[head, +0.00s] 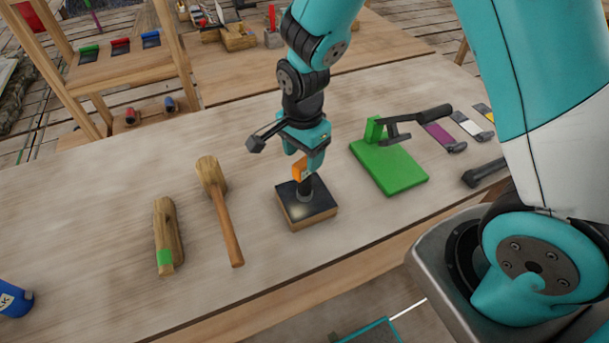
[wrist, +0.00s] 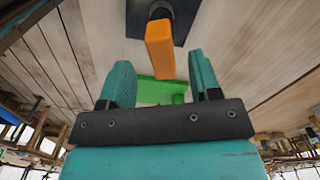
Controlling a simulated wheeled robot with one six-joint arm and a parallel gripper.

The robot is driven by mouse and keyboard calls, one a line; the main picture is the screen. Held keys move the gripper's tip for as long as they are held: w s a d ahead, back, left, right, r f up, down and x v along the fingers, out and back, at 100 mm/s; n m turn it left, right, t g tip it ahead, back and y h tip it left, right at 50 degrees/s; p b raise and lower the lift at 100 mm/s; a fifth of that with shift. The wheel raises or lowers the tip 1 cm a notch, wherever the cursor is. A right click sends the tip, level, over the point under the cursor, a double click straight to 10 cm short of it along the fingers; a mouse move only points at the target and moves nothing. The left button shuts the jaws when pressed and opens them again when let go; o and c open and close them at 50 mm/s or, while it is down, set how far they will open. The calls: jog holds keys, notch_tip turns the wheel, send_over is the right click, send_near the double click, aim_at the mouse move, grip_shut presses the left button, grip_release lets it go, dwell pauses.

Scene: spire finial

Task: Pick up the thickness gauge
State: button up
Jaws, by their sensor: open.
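What I take to be the thickness gauge is an upright piece with an orange top (head: 299,170) and a dark cylindrical lower part. It stands on a dark-topped wooden block (head: 318,212) on the workbench. My gripper (head: 304,158) is just above it, pointing down, with its teal fingers apart. In the wrist view the orange top (wrist: 159,48) shows in line with the gap between the fingertips (wrist: 160,66), with space on both sides. I cannot tell how far it reaches between them. The lower part is partly hidden behind the orange top there.
A wooden mallet (head: 222,205) and a green-marked wooden piece (head: 166,235) lie left of the block. A green plate with a post and dark arm (head: 392,168) stands to the right. Coloured tools (head: 438,137) lie farther right. A blue can (head: 14,298) is at the left edge.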

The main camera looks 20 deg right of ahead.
aim_at(304, 161)
jog(key=shift+w+d+f+p, duration=0.1)
jog(key=shift+f+p, duration=0.3)
jog(key=shift+f, duration=0.75)
jog(key=shift+w+d+f+p, duration=0.1)
jog(key=shift+f+p, duration=0.25)
jog(key=shift+f, duration=0.8)
jog(key=c, duration=1)
